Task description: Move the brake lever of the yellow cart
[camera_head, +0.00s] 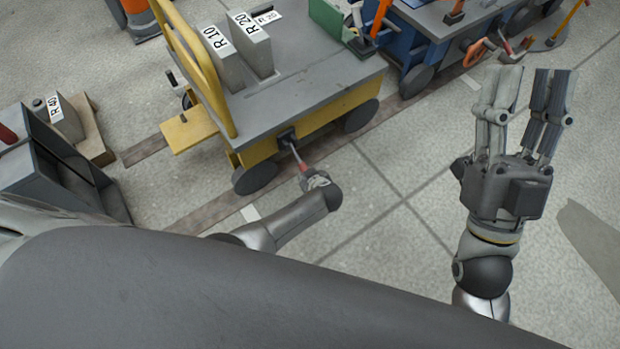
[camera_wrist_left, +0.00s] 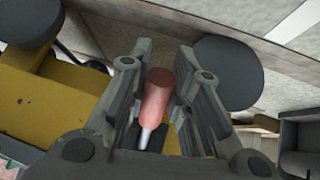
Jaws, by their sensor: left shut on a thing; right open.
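The yellow cart (camera_head: 262,150) with a grey deck stands at the upper left of the head view. Its brake lever (camera_head: 297,154) sticks out from the near side, a thin metal rod with a red grip. In the left wrist view the red grip (camera_wrist_left: 158,92) lies between the two fingers of my left gripper (camera_wrist_left: 165,85). My left gripper (camera_head: 314,180) is shut on the red grip beside the cart, small and partly hidden by my arm in the head view. My right gripper (camera_head: 526,100) is open and empty over the floor at the right.
Grey blocks (camera_head: 240,45) labelled R10 and R20 stand on the yellow cart's deck. A blue cart (camera_head: 425,40) with orange parts stands at the upper right. A dark grey box (camera_head: 50,165) is at the left. The floor in front of the yellow cart is clear.

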